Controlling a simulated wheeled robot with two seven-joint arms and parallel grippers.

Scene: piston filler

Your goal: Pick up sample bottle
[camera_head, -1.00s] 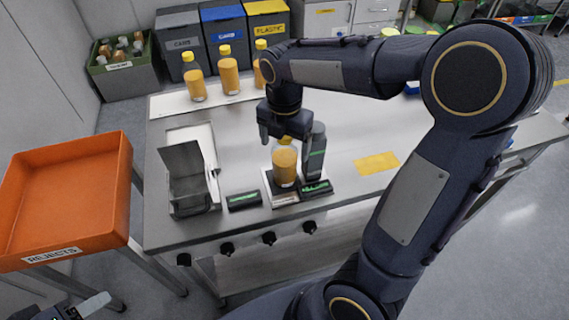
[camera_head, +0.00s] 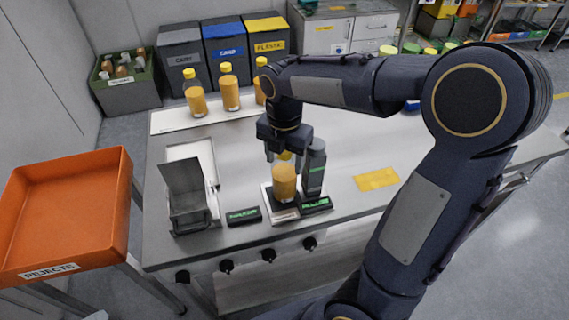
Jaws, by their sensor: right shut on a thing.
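The sample bottle (camera_head: 284,183) is filled with orange liquid and has a yellow cap. It stands upright on a small scale (camera_head: 268,205) at the front of the metal bench. My right gripper (camera_head: 284,157) reaches down from above and is shut on the bottle's cap end, with the fingers partly hiding the cap. A dark grey cylinder (camera_head: 315,168) stands just right of the bottle. My left gripper is not in view.
Several similar bottles (camera_head: 230,92) stand on a white strip at the bench's back. A metal holder (camera_head: 187,195) and a small display (camera_head: 243,216) sit left of the scale. An orange rejects tray (camera_head: 60,210) is at the left. The bench around the yellow card (camera_head: 377,179) is mostly clear.

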